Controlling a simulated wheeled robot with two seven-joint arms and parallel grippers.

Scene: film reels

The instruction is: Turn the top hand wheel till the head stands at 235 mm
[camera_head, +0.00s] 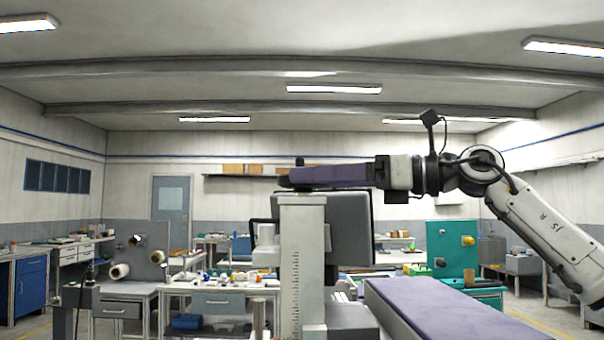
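A pale upright column (302,235) with a ruled scale (290,268) on its face stands in the middle of the head view. The scale's figures are too small to read. A dark, flat piece with a small knob on it, seemingly the top hand wheel (287,183), sits at the column's top, partly hidden. My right gripper (298,178) reaches in from the right, its purple fingers level over the column top at this piece. The fingers are seen edge-on, so their gap and any grip are hidden. I cannot pick out the head for sure. My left gripper is out of view.
A dark grey panel (350,228) stands close behind the column. A long purple-topped grey slab (435,306) lies at the lower right. Cluttered benches (222,289), a grey board with spools (147,245) and a teal machine (452,250) stand farther back.

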